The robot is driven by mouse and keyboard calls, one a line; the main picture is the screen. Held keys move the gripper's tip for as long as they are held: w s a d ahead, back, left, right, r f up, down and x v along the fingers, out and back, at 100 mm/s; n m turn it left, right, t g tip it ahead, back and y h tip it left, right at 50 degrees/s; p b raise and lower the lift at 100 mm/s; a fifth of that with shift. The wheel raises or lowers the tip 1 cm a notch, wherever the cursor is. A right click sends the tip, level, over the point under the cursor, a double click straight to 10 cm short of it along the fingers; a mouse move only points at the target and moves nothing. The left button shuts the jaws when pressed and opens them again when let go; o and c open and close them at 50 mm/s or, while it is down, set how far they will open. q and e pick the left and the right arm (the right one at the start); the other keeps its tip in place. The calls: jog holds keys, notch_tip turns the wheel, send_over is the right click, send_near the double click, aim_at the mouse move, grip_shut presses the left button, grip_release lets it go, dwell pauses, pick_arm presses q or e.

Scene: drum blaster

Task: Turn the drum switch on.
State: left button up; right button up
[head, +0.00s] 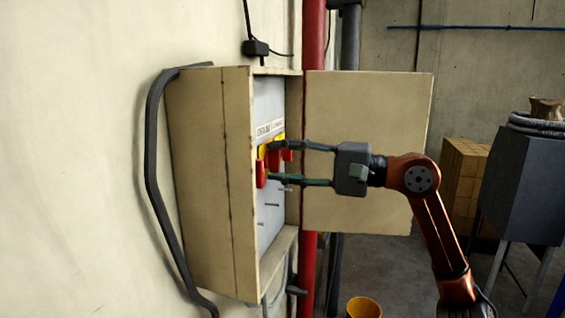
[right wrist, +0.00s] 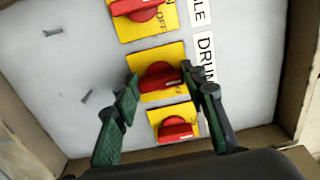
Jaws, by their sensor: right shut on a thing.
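In the right wrist view, the drum switch (right wrist: 157,72) is a red handle on a yellow plate, beside a label reading "DRUM". It is the middle one of three such switches. My right gripper (right wrist: 160,80) has one finger on each side of this handle and is shut on it. In the head view, my right gripper (head: 268,162) reaches from the right into the open electrical box (head: 207,180). Its fingers partly cover the red and yellow switches there. Which way the handle points is hard to tell. My left gripper is not in view.
A second switch (right wrist: 138,8) and a third switch (right wrist: 174,127) flank the drum switch closely. The box door (head: 370,130) stands open to the right, behind my arm. A red pipe (head: 313,35) runs beside the box. A yellow bucket (head: 363,307) stands on the floor below.

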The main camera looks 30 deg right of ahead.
dwell(0.3)
jog(key=o, duration=1.2)
jog(key=shift+c, duration=0.2)
jog(key=shift+d, duration=0.1)
jog(key=v, duration=1.2)
